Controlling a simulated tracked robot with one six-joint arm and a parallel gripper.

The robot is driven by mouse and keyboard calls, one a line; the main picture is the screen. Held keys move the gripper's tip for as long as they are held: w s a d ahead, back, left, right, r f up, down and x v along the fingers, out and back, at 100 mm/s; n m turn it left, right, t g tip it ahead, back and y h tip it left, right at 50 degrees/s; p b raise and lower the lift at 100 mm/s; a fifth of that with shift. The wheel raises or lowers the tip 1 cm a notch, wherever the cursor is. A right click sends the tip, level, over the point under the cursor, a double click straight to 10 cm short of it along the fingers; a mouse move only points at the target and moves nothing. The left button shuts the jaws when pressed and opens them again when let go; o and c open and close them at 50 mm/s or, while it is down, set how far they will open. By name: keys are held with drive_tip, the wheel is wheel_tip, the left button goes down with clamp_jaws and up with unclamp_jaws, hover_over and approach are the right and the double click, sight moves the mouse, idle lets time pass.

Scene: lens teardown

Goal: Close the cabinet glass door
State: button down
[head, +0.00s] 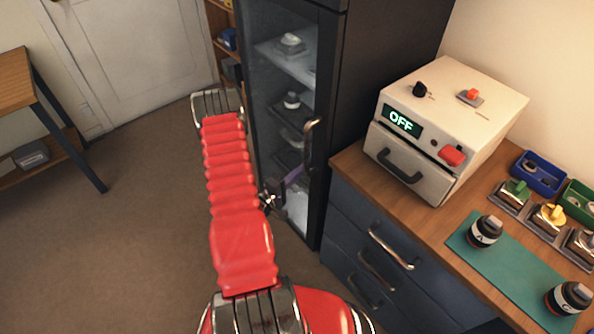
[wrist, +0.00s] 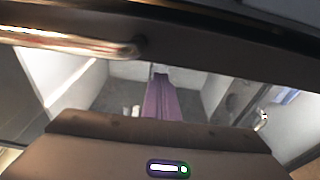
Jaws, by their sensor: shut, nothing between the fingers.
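The tall dark cabinet (head: 385,60) stands at the top middle of the head view. Its black-framed glass door (head: 270,85) looks closed or almost closed; I cannot tell whether a narrow gap is left. The metal door handle (head: 310,138) is on the door's right side, and it crosses the upper left of the wrist view (wrist: 75,42). My gripper (head: 294,176) is just below the handle, in front of the glass. Its purple fingers (wrist: 161,95) are together and empty. Whether they touch the door is unclear.
Right of the cabinet, a wooden-topped drawer unit (head: 350,168) carries a white box marked OFF (head: 455,95), a green mat (head: 510,278) with black-topped jars, and bins. A wooden table (head: 15,75) stands at far left. The brown floor (head: 130,240) between is clear.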

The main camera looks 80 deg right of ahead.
drive_tip(key=s+a, duration=0.2)
drive_tip(key=a, duration=0.9)
drive_tip(key=shift+s+a, duration=0.15)
drive_tip(key=shift+s, duration=0.25)
idle(0.4)
